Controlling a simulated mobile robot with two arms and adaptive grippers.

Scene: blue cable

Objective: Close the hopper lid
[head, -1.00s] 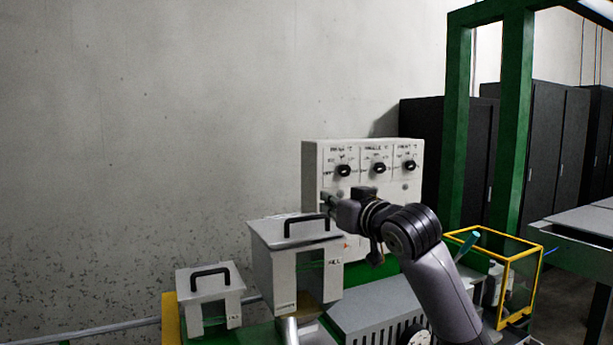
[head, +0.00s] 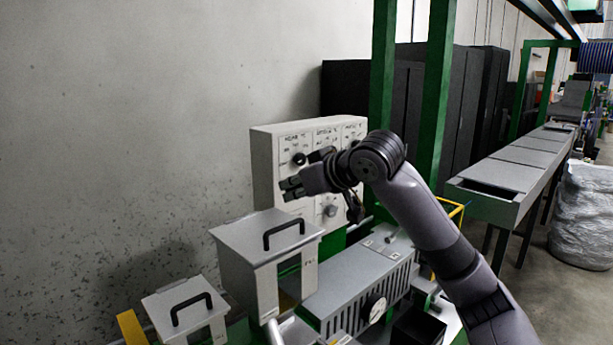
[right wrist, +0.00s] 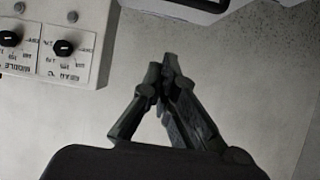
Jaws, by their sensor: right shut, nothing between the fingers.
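The larger hopper (head: 255,283) is a pale grey box with a window in its front, at the lower middle of the head view. Its lid (head: 250,235) has a black handle (head: 284,233) and lies across the top; whether it is fully seated I cannot tell. A smaller box (head: 182,309) with a similar handled lid stands to its left. My right gripper (head: 289,188) is in front of the control panel and appears above the larger hopper's lid. It is shut and empty, as the right wrist view (right wrist: 163,72) shows. My left gripper is out of view.
A control panel (head: 263,165) with black knobs stands behind my right gripper; its knobs also show in the wrist view (right wrist: 62,48). A grey vented housing (head: 350,285) with a gauge (head: 377,307) is right of the hopper. Green posts (head: 432,130) rise behind.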

